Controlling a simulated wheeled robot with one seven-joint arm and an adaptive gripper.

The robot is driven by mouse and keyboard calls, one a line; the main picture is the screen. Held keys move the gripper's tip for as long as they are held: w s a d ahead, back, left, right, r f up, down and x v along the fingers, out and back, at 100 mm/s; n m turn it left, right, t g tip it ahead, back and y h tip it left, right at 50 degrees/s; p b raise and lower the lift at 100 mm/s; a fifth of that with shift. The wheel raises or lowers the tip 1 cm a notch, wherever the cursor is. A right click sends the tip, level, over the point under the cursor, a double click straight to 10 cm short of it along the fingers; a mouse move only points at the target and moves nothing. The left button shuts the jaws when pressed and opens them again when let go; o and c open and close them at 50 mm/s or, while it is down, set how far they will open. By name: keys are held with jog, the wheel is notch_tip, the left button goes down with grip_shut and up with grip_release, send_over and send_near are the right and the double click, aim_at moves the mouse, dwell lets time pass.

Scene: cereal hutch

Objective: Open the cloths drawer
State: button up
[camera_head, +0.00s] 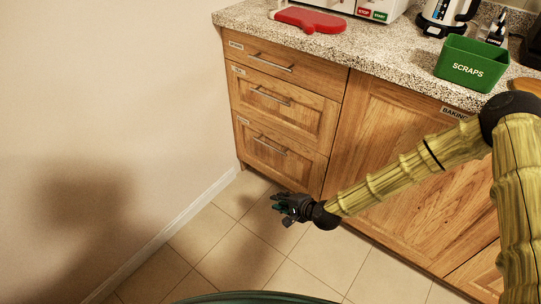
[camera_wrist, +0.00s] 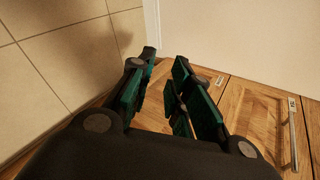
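A wooden cabinet holds a stack of three shut drawers in the head view: a shallow top drawer (camera_head: 310,72), a deeper middle drawer (camera_head: 300,110) and a bottom drawer (camera_head: 255,130). Each has a slim metal bar handle and a small label at its upper left. The labels are too small to read, so I cannot tell which says cloths. My gripper (camera_head: 280,204) is low over the floor, in front of and below the bottom drawer's handle (camera_head: 269,147), apart from it. In the wrist view my gripper (camera_wrist: 165,60) is open, with nothing between its fingers. A drawer handle (camera_wrist: 293,135) shows at the right.
A wall with a white skirting board (camera_head: 185,214) stands left of the drawers. A wide cabinet door (camera_head: 385,130) is to the right, behind my arm. The granite counter (camera_head: 385,62) holds a red board (camera_head: 310,20) and a green scraps bin (camera_head: 465,65). The tiled floor (camera_head: 240,250) in front is clear.

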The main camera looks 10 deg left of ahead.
jog(key=w+a+f+m+t+y+b, duration=0.1)
jog(key=w+a+m+t+b, duration=0.15)
jog(key=w+b, duration=0.7)
jog(key=m+t+y+b, duration=0.1)
jog(key=m+t+b, duration=0.15)
jog(key=b, duration=0.25)
send_near(271, 147)
jog(key=b+x, duration=0.2)
jog(key=x, duration=0.6)
jog(key=shift+a+f+b, duration=0.1)
jog(key=shift+f+b, duration=0.15)
jog(key=shift+b, duration=0.15)
jog(key=shift+x, duration=0.95)
jog(key=shift+r, duration=0.15)
grip_shut()
